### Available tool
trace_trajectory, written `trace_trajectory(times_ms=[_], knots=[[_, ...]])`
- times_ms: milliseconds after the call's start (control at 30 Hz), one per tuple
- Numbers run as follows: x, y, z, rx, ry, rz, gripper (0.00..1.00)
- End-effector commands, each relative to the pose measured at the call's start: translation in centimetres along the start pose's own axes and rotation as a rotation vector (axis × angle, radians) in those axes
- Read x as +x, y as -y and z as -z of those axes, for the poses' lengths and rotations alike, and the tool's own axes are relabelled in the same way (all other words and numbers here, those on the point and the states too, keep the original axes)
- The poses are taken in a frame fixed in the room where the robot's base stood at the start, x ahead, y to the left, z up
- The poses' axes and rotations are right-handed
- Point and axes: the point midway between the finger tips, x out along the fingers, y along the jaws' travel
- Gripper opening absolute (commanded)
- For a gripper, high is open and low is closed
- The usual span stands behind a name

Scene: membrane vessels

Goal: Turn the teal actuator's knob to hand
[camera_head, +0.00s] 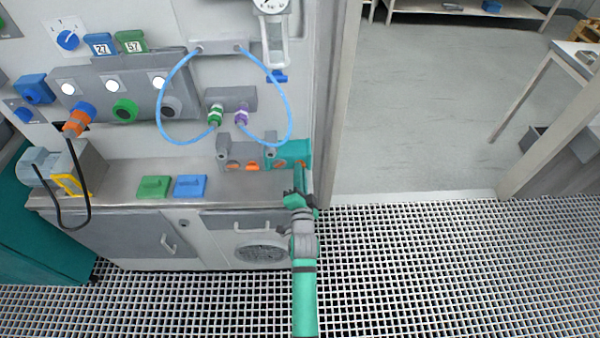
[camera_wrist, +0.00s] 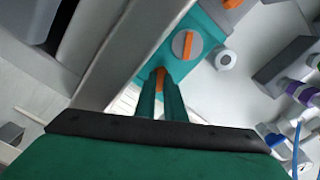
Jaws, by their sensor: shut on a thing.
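The teal actuator (camera_head: 291,148) is mounted low on the panel's right end, above the steel ledge. In the wrist view its teal body (camera_wrist: 205,22) shows a round grey knob with an orange pointer bar (camera_wrist: 187,45). A second orange knob bar (camera_wrist: 160,79) sits below and left of it, between my gripper's fingertips (camera_wrist: 160,76). My gripper is shut on this bar, and the fingers hide most of that knob. In the head view my gripper (camera_head: 299,178) reaches up to the actuator's right end, and the knob there is small and partly covered.
A grey actuator (camera_head: 242,152) with orange knobs adjoins on the left. Blue tubing (camera_head: 168,85) loops above it to green and purple fittings. A green block (camera_head: 154,187) and a blue block (camera_head: 190,186) lie on the ledge (camera_head: 120,180). A doorway stands open to the right.

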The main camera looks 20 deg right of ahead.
Motion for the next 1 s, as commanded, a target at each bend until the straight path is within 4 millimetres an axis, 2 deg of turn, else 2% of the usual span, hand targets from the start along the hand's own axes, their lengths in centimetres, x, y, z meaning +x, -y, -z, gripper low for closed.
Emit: trace_trajectory(times_ms=[600,1000], knots=[[-0.04,-0.06,-0.16,-0.57,0.003,-0.001,0.0],[-0.06,-0.12,-0.13,-0.804,0.003,-0.001,0.0]])
